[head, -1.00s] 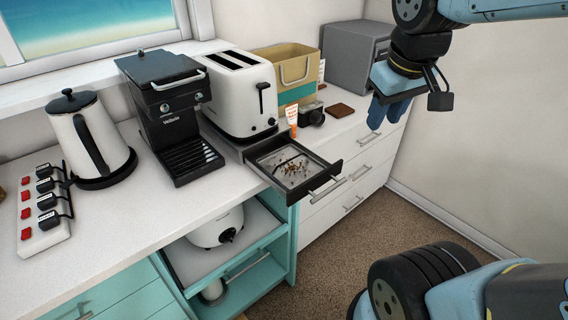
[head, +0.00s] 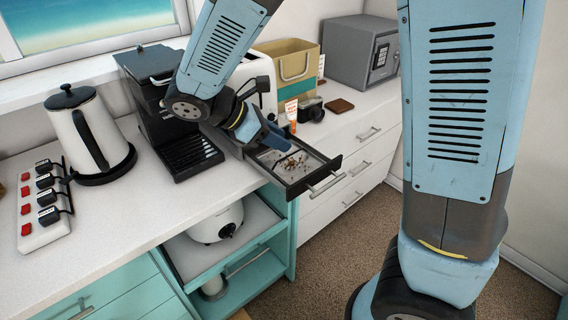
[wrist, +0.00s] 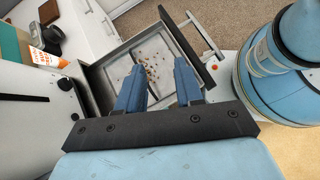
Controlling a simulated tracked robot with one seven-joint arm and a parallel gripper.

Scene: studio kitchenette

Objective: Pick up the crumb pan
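The crumb pan (head: 306,184) is a dark shallow tray with a front handle, pulled out below the white toaster (head: 262,76) and jutting past the counter edge. Brown crumbs lie on its floor. It also shows in the wrist view (wrist: 117,55), with its handle bar (wrist: 187,46) at the upper right. My gripper (head: 285,147) hangs over the pan's rear part in the head view. In the wrist view my gripper (wrist: 162,70) has its two blue fingers apart with nothing between them, pointing toward the pan. My arm hides much of the toaster.
A coffee machine (head: 150,82) and kettle (head: 88,135) stand to the left, with a power strip (head: 40,205) farther left. An orange-white tube (head: 291,112), a camera (head: 311,110) and a brown box (head: 290,62) are behind the pan. A safe (head: 362,52) stands beyond.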

